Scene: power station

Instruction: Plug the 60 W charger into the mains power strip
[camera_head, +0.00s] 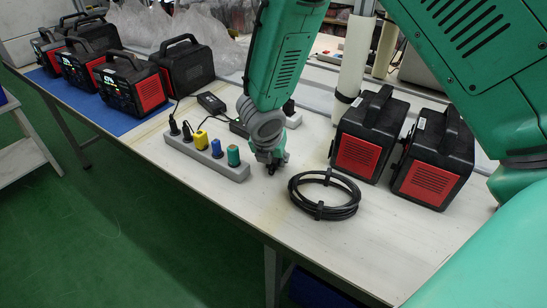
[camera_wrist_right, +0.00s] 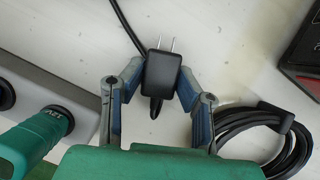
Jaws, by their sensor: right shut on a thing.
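The black charger (camera_wrist_right: 161,72) is held between the fingers of my right gripper (camera_wrist_right: 160,80) in the right wrist view, its two metal prongs pointing up the picture. A dark cable runs behind it. In the head view my right gripper (camera_head: 270,166) hangs low over the table, just right of the power strip's near end; the charger is hard to make out there. The grey power strip (camera_head: 240,174) carries black, yellow, blue and green plugs in a row. Its edge and the green plug (camera_wrist_right: 40,137) show at the left of the wrist view. My left gripper is not in view.
A coiled black cable (camera_head: 325,196) lies right of the gripper. Two black-and-red power stations (camera_head: 365,140) stand beyond it. Several more stand on a blue mat (camera_head: 93,113) at the left. A black adapter (camera_head: 211,102) lies behind the strip. The front table is clear.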

